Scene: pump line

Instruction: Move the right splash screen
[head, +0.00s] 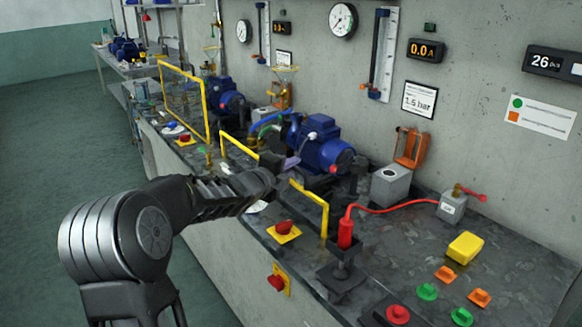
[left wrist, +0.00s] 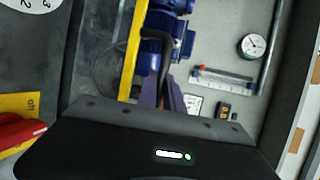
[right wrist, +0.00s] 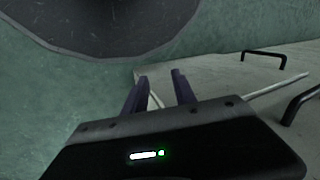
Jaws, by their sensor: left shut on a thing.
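The right splash screen (head: 310,195) is a clear panel in a yellow frame on the near side of the bench, in front of a blue pump (head: 322,146). My left arm crosses it in the head view and hides the middle of its frame. In the left wrist view the yellow frame (left wrist: 131,55) runs right beside the fingers (left wrist: 163,95); the exact grip is partly hidden. My right gripper (right wrist: 160,92) is open and empty, with pale cabinet fronts beyond it, and does not show in the head view.
Another yellow-framed screen (head: 205,105) stands farther left. Near the right screen are a red button on a yellow base (head: 284,231), a red probe in a stand (head: 345,236) with a red cable, and a grey block (head: 391,186). The gauge wall bounds the back.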

